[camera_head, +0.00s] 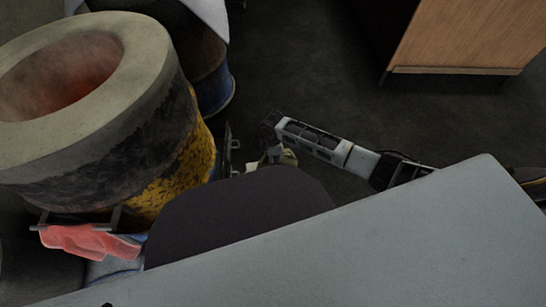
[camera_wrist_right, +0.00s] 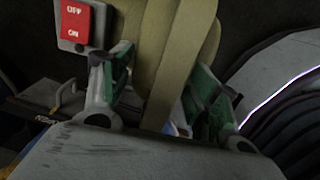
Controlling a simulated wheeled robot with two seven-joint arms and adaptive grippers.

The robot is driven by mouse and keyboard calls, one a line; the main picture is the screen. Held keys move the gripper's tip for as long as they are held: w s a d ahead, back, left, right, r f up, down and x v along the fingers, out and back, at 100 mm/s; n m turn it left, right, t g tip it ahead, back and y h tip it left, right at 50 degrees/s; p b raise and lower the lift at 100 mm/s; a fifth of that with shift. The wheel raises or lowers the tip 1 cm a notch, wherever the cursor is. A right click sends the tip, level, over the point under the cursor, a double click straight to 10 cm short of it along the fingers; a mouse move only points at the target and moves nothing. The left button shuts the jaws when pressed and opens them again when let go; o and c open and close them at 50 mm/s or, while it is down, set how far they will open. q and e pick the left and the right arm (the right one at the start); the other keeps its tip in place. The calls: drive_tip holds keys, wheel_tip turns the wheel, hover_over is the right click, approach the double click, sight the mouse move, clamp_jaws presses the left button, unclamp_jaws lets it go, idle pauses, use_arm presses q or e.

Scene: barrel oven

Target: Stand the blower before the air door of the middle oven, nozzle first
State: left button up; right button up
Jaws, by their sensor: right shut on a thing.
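A big barrel oven (camera_head: 185,140) with a yellow and black side and a wide grey rim stands at the left in the head view; its open top glows red. I cannot tell whether it is the middle one. A dark metal fitting (camera_head: 229,150) juts from its right side. My right gripper (camera_head: 272,140) is close to that fitting, shut on the olive blower (camera_head: 285,158), mostly hidden behind my own body. In the right wrist view, my green-padded fingers (camera_wrist_right: 160,90) grip the blower (camera_wrist_right: 178,50); its nozzle cannot be made out. My left gripper is out of view.
A red cloth (camera_head: 85,241) hangs by a bracket low on the oven's front. A blue barrel (camera_head: 217,90) stands behind the oven. A wooden cabinet (camera_head: 470,35) is at the upper right. A red OFF/ON switch (camera_wrist_right: 75,22) shows in the wrist view. The floor between is clear.

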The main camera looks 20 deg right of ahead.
drive_tip(key=shift+w+a+r, duration=0.1)
drive_tip(key=shift+w+r, duration=0.1)
drive_tip(key=shift+w, duration=0.1)
drive_tip(key=o, duration=1.6)
drive_tip(key=shift+s, duration=0.1)
drive_tip(key=shift+o, duration=0.3)
drive_tip(key=shift+s+f, duration=0.1)
drive_tip(key=shift+f, duration=0.1)
drive_tip(key=shift+s+f, duration=0.3)
drive_tip(key=shift+w+r, duration=0.2)
drive_tip(key=shift+r, duration=0.95)
wheel_tip(320, 180, up, 10)
drive_tip(key=shift+r, duration=0.15)
drive_tip(key=shift+s, duration=0.1)
